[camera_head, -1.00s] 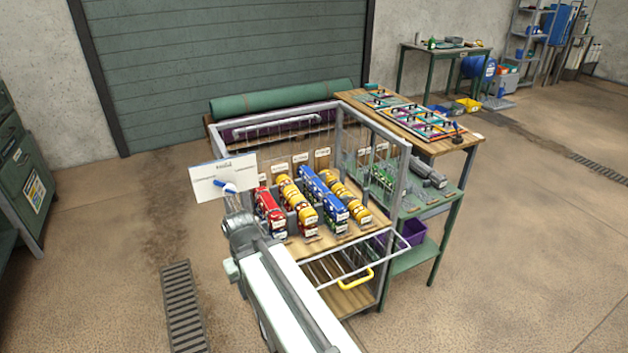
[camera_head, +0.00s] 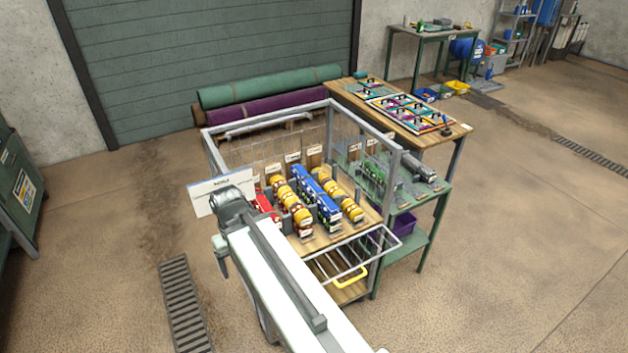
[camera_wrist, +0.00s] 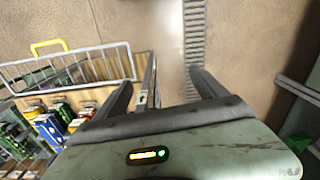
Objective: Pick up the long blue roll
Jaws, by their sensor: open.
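A long blue roll (camera_head: 319,196) lies in the caged cart in the head view, between yellow rolls on its left and right. In the wrist view, a blue item (camera_wrist: 47,130) shows at lower left among the cart's contents; I cannot tell whether it is the same roll. My gripper (camera_wrist: 168,88) is open and empty in the wrist view, with floor and the drain grate beyond its fingers. It is outside the cart, beside its front left. In the head view my arm hides the fingers.
The cart's wire flap (camera_head: 345,258) with a yellow handle (camera_head: 350,277) projects at the front. Yellow rolls (camera_head: 291,208) and a partly hidden red roll (camera_head: 265,207) sit beside the blue one. A white sign (camera_head: 203,198) stands at the cart's left.

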